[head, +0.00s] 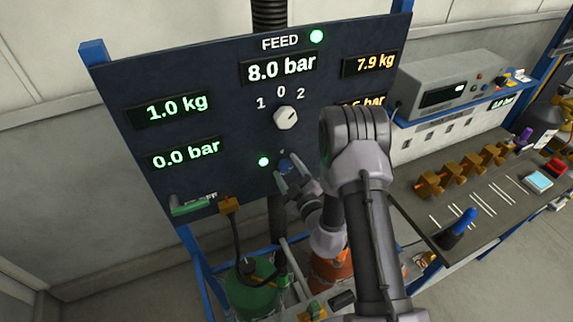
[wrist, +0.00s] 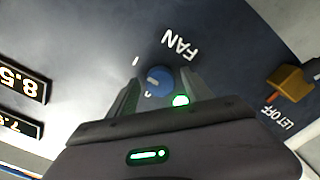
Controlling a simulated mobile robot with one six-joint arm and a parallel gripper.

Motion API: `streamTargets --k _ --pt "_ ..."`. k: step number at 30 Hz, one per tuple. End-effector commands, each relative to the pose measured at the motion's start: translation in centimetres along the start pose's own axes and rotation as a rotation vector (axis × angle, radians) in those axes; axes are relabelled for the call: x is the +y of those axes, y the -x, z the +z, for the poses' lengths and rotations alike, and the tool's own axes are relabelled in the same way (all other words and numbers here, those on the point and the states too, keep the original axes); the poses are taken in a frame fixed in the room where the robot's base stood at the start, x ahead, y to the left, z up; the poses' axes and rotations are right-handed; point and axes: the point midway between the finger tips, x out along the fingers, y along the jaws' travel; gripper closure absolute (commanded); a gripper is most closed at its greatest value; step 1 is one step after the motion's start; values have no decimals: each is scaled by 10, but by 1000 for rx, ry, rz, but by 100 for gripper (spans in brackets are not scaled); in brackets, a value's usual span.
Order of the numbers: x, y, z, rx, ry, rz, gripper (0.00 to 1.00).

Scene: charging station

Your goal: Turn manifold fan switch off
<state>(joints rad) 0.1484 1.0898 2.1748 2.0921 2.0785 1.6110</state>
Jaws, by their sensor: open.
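The manifold fan switch is a round blue knob (wrist: 158,80) on the dark panel, beside the upside-down FAN label in the wrist view. White marks that look like I and 0 sit near it. It also shows as a small blue spot in the head view (head: 285,166), partly hidden by my gripper. A green lamp (wrist: 181,101) glows beside it; the lamp also shows in the head view (head: 264,161). My gripper (head: 290,178) is open at the panel, its fingers (wrist: 160,92) on either side of the knob. I cannot tell whether they touch it, nor where the knob points.
A white FEED selector knob (head: 286,117) sits above on the panel (head: 220,100), among lit displays. A brown valve handle (wrist: 289,82) by LET OFF is off to the side. A green cylinder (head: 252,288) stands below. A bench (head: 440,215) with brass fittings is right.

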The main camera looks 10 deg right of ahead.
Motion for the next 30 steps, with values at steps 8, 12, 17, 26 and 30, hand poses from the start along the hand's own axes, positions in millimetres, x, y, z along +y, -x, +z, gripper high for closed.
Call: streamTargets --k 8,12,17,26,30 --pt "0 0 0 0 0 0 63" --pt "0 0 0 0 0 -1 90" --pt "0 0 0 0 2 -1 100" --pt "0 0 0 2 93 -1 100" --pt "0 0 0 3 195 -1 100"
